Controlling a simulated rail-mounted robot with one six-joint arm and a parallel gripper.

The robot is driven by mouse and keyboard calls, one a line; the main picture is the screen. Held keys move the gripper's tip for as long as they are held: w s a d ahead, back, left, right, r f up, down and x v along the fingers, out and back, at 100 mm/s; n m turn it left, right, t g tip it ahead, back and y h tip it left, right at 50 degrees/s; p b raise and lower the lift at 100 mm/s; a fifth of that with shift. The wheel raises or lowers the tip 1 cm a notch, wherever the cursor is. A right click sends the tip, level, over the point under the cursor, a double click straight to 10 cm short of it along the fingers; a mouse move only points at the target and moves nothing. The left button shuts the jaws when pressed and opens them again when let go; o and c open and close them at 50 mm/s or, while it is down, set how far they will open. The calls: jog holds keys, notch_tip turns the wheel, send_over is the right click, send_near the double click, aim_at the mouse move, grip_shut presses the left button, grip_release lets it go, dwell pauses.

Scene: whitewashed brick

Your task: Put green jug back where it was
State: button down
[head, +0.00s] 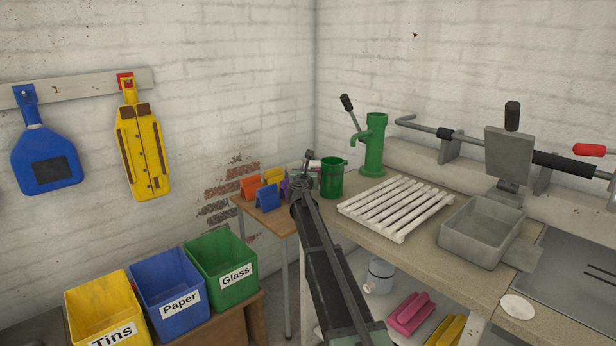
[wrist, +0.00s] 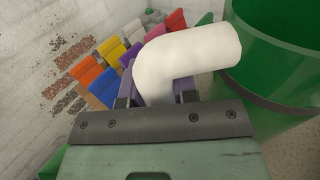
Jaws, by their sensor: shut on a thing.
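The green jug (head: 332,180) is upright at the left end of the counter, in front of the green hand pump. I cannot tell whether its base touches the counter top. My gripper (head: 308,176) is at the jug's left side. In the wrist view the jug (wrist: 285,50) fills the right side, cut off by the frame. Its thick white curved handle (wrist: 185,55) passes between the fingers of my gripper (wrist: 157,92), which is shut on it. The handle partly hides the fingertips.
A white slatted rack (head: 397,207) lies right of the jug, with the green pump (head: 374,145) behind. Orange, blue, yellow and purple clip-like pieces (head: 267,197) stand on a small table at left. A grey basin (head: 482,230) is farther right. Labelled bins (head: 222,270) stand below left.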

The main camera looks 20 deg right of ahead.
jog(key=c, duration=0.9)
grip_release()
jog(key=shift+f, duration=0.1)
jog(key=shift+s+a+r, duration=0.1)
jog(key=shift+s+r, duration=0.05)
jog(key=shift+r, duration=0.05)
jog(key=s+a+f+m+g+y, duration=0.3)
jog(key=s+a+f+m+g, duration=0.2)
jog(key=s, duration=1.2)
jog(key=s+a+f+m+g+y, duration=0.3)
jog(key=s+a+f+m+g, duration=0.2)
jog(key=s+a+m, duration=0.5)
jog(key=s+a+f+m+g+y, duration=0.3)
jog(key=s+m, duration=1.1)
jog(key=s, duration=1)
jog(key=a+f+g, duration=0.2)
jog(key=a+f, duration=0.1)
jog(key=a, duration=0.2)
jog(key=shift+a+f+m+p, duration=0.25)
jog(key=shift+a+m+p, duration=0.05)
